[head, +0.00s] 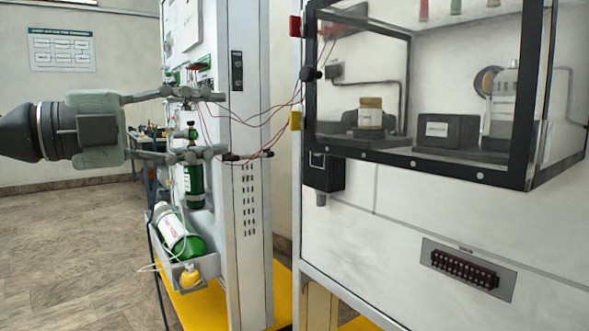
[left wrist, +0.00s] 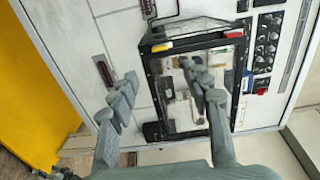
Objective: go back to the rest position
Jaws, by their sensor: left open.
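My left gripper (head: 245,124) comes in from the left in the head view. Its two grey fingers are spread wide and nothing is between them. It is in front of the narrow white panel column (head: 245,200); whether it touches the column I cannot tell. In the left wrist view, the open fingers of my left gripper (left wrist: 165,95) reach toward the white panel with the black-framed glass case (left wrist: 240,75). My right gripper is not seen in either view.
The glass case (head: 440,165) juts out at the right. Thin red wires (head: 265,122) hang between column and case. The tiled floor (head: 70,250) at left is clear.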

